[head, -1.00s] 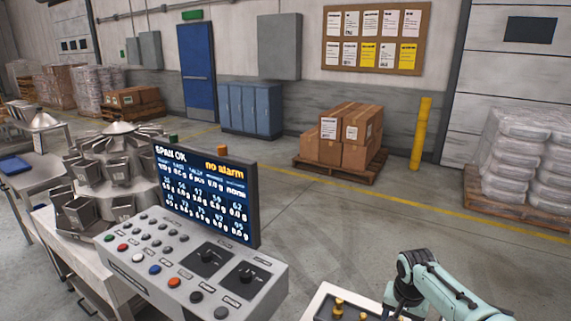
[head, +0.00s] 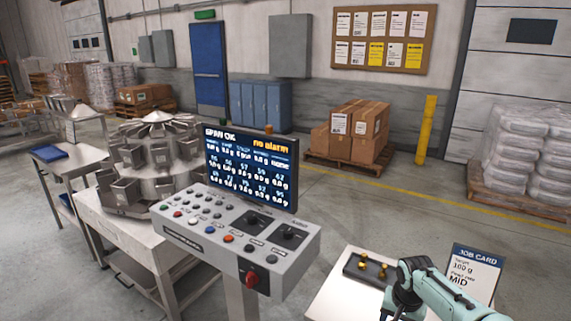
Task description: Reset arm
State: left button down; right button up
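My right arm comes in at the lower right, in front of a small white table (head: 335,296). Its gripper cannot be made out; only arm links show. My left arm and gripper are not in view. A grey control console (head: 240,238) stands at the centre with several coloured buttons, two black knobs and a red knob on its front. Its screen (head: 252,167) reads "SPAN OK" and "no alarm" above rows of weights. A multihead weigher (head: 155,165) with several steel buckets stands on a table left of the console.
A dark tray (head: 352,269) with small brass weights and a job card (head: 474,271) reading 100 g and MID are by my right arm. Boxes on a pallet (head: 352,132), a yellow post (head: 426,130) and white sacks (head: 518,150) stand behind. The floor between is clear.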

jog(key=s+a+f+n+y, duration=0.1)
jog(key=s+a+f, duration=0.1)
jog(key=f, duration=0.6)
jog(key=s+a+f+g+y, duration=0.1)
jog(key=s+a+f, duration=0.2)
jog(key=f, duration=0.5)
jog(key=s+a+f+n+y, duration=0.1)
jog(key=s+a+f, duration=0.1)
jog(key=f, duration=0.6)
jog(key=s+a+f, duration=0.2)
jog(key=s+f, duration=0.1)
jog(key=s, duration=0.4)
jog(key=s+a+f+y, duration=0.1)
jog(key=s+a+f, duration=0.2)
jog(key=s, duration=0.5)
jog(key=s+a+f+g, duration=0.1)
jog(key=s+a+f, duration=0.2)
jog(key=s+f, duration=0.2)
jog(key=s, duration=0.3)
jog(key=shift+f, duration=0.1)
